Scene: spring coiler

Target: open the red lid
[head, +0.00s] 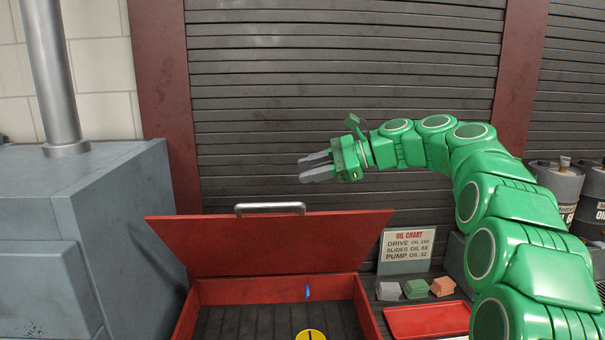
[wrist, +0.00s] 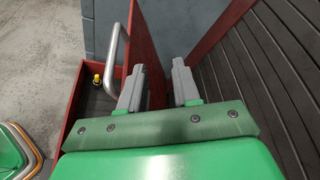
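The red lid (head: 270,245) stands raised at the back of the red box (head: 366,305), tilted up from its rear edge, so the box interior shows. A grey bar handle (head: 270,208) is on the lid's top edge. In the wrist view the lid (wrist: 147,35) shows as a red panel beyond the fingers, with its handle (wrist: 113,52) to the left. My gripper (head: 303,168) is above the lid's top edge in the head view, pointing left. In the wrist view its grey fingers (wrist: 160,80) are apart with nothing seen held between them.
A yellow item (head: 311,335) and a small blue item (head: 307,292) show at the box. To the right are a red tray (head: 425,319), small coloured blocks (head: 415,289) and an oil chart sign (head: 407,245). A grey cabinet (head: 125,230) stands left; a slatted shutter (head: 260,110) is behind.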

